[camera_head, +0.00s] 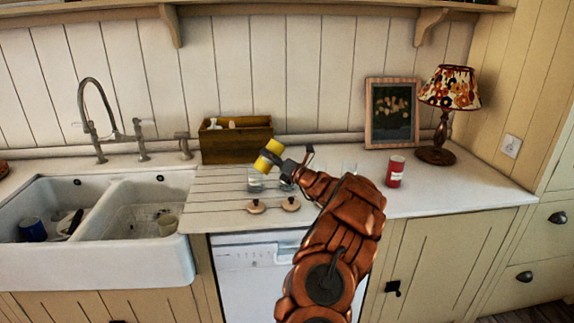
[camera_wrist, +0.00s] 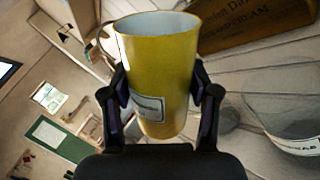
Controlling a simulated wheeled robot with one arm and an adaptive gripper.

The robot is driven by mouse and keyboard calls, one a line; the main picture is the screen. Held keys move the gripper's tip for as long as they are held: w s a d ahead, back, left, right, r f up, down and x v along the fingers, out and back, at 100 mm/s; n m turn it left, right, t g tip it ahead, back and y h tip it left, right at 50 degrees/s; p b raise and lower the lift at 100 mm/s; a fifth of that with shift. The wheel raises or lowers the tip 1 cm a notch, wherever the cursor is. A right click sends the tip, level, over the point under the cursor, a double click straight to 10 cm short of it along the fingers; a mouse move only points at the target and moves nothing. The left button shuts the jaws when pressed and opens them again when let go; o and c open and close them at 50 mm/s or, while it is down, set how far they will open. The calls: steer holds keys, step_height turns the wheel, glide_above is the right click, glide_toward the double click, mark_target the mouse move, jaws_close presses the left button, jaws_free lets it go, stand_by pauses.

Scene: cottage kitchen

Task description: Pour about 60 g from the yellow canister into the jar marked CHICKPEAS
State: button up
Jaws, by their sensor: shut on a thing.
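My gripper (camera_head: 277,160) is shut around the middle of the yellow canister (camera_head: 272,146) and holds it tilted above the left part of the counter. In the wrist view the canister (camera_wrist: 157,75) sits between both fingers, its open rim at the top; its small label is too blurred to read, and its contents are hidden. Two clear glass jars stand below it, a left jar (camera_head: 254,180) and a right jar (camera_head: 287,180) partly behind my gripper. In the wrist view a clear jar (camera_wrist: 290,95) has a label only partly readable, so I cannot confirm CHICKPEAS. No falling stream shows.
Two round lids, one left (camera_head: 256,206) and one right (camera_head: 291,203), lie at the counter's front. A wooden box (camera_head: 236,144) stands behind. A red canister (camera_head: 395,171), lamp (camera_head: 436,155) and picture frame (camera_head: 391,112) stand right; the sink (camera_head: 150,200) is left.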

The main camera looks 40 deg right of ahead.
mark_target(276, 151)
steer(key=shift+a+f+m+t+h+p, duration=0.1)
steer(key=shift+f+m+t+h+p, duration=0.2)
steer(key=shift+m, duration=0.75)
steer(key=shift+f+m+h+p, duration=0.1)
steer(key=shift+f+m+h, duration=0.25)
steer(key=shift+m, duration=0.7)
steer(key=shift+f+m+h+p, duration=0.2)
steer(key=shift+m+h+p, duration=0.15)
steer(key=shift+m, duration=0.85)
steer(key=shift+d+r+m+p, duration=0.3)
steer(key=shift+r+p, duration=0.1)
steer(key=shift+p, duration=0.25)
steer(key=shift+d+r+m+h+p, duration=0.2)
steer(key=shift+m+h+p, duration=0.2)
steer(key=shift+m+p, duration=0.2)
steer(key=shift+d+m, duration=0.15)
steer(key=shift+m, duration=0.45)
steer(key=shift+s+d+r+m+h+p, duration=0.1)
steer(key=shift+d+r+m+h+p, duration=0.25)
steer(key=shift+m, duration=0.65)
steer(key=shift+w+d+r+m+h+p, duration=0.15)
steer(key=shift+r+m+h, duration=0.25)
steer(key=shift+m, duration=0.6)
steer(key=shift+s+d+r+m+h+p, duration=0.15)
steer(key=shift+d+r+m+h+p, duration=0.25)
steer(key=shift+m, duration=0.6)
steer(key=shift+a+f, duration=0.15)
